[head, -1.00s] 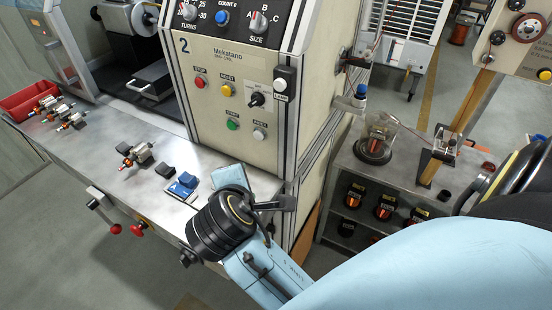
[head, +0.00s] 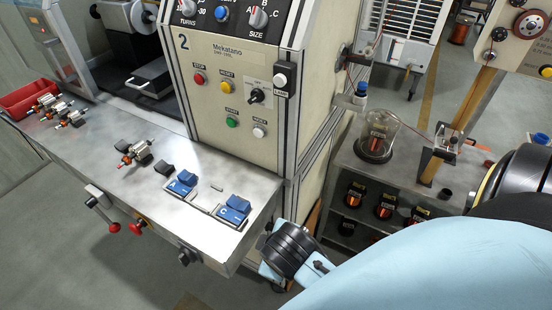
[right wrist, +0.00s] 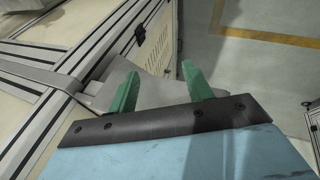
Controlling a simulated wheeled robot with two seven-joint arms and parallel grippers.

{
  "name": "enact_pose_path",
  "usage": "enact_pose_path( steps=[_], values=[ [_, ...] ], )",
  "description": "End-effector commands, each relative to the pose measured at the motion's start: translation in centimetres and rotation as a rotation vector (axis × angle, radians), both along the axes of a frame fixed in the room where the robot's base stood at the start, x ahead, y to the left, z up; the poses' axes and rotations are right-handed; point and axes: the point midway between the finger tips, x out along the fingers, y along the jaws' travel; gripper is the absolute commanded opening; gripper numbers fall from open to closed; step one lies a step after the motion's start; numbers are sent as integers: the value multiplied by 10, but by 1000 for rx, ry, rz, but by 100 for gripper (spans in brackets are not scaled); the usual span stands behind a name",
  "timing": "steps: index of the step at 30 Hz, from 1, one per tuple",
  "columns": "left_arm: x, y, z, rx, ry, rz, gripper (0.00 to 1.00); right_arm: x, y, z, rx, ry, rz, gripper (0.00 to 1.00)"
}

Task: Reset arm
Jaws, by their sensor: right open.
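My right arm comes in from the lower right in the head view, with its black wrist joint (head: 290,250) past the right front corner of the metal bench (head: 225,250). In the right wrist view my right gripper (right wrist: 160,80) has its two green fingers apart, with nothing between them. The fingers point toward the bench edge and the machine's frame. In the head view the fingertips are hidden. My left gripper is not in view. The winding machine (head: 238,70) stands behind the bench, with knobs and coloured buttons on its face.
On the bench are two blue blocks (head: 181,185) (head: 234,210), an armature (head: 134,153), several more armatures (head: 68,113) and a red tray (head: 25,101). A lever with a red knob (head: 114,228) sticks out in front. A shelf (head: 350,165) with spools stands right; floor is clear at lower left.

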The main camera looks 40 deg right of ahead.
Motion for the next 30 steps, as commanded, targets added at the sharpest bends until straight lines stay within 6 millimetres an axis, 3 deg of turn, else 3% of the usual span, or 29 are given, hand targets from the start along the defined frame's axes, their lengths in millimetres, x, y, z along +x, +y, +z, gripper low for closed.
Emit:
enact_pose_path(
  steps=[23,26,29,30],
  values=[
    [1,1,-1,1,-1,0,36,-6,0,-11,38,12,-31,50],
    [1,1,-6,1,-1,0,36,-6,2,-30,42,25,-28,50],
    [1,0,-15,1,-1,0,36,-7,5,-73,56,49,-23,50],
    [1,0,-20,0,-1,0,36,-8,7,-96,64,62,-21,50]
  ],
)
